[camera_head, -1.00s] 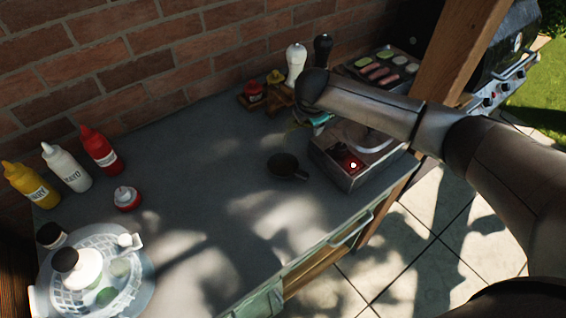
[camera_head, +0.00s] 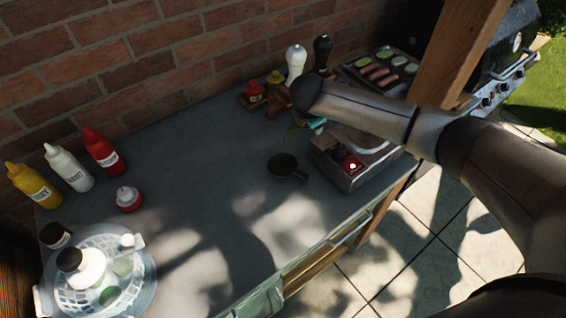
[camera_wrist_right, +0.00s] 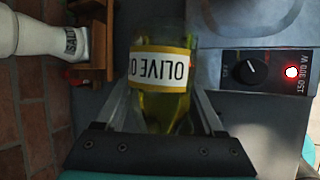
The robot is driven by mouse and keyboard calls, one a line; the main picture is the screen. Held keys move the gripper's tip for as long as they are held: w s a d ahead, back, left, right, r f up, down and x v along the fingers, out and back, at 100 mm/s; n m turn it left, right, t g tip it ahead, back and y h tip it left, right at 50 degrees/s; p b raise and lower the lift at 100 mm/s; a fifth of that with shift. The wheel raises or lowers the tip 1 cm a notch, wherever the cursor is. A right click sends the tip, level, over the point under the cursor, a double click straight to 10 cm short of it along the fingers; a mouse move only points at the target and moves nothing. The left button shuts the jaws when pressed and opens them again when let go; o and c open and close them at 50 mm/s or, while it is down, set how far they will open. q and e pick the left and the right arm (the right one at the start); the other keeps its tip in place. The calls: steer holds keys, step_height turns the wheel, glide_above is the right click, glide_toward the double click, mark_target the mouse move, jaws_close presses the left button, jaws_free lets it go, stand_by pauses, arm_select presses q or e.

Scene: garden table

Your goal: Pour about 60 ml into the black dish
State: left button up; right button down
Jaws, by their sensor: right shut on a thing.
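The black dish (camera_head: 283,165), small and with a short handle, stands on the grey counter left of the hot plate. My right gripper (camera_wrist_right: 165,112) is shut on the olive oil bottle (camera_wrist_right: 162,98), whose white and yellow label reads upside down in the wrist view. Yellow-green oil shows inside the glass. In the head view my right arm hides most of the gripper and bottle; a green bit of the bottle (camera_head: 292,127) shows just above the dish, apparently tilted. I cannot tell whether oil is flowing or how much is in the dish. My left gripper is not in view.
The hot plate (camera_head: 350,162) has a lit red light and stands close right of the dish. White (camera_head: 296,62) and black (camera_head: 322,52) mills stand behind. Squeeze bottles (camera_head: 68,168) and a colander (camera_head: 125,285) are at left. The counter's middle is clear.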

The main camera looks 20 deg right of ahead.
steer(key=shift+r+h+p, duration=0.25)
steer(key=shift+h+p, duration=0.05)
steer(key=shift+p, duration=0.1)
stand_by(0.4)
steer(key=shift+w+d+f+y+b, duration=0.1)
steer(key=shift+f+y+b, duration=0.55)
steer(key=shift+b, duration=0.6)
steer(key=shift+r+g+y+b, duration=0.25)
steer(key=shift+g+y+b, duration=0.05)
steer(key=shift+y+b, duration=0.05)
steer(key=shift+a+m+y+b, duration=0.2)
steer(key=shift+m+y+b, duration=0.2)
steer(key=shift+y+b, duration=0.4)
steer(key=shift+a+r, duration=0.1)
steer(key=shift+r, duration=0.1)
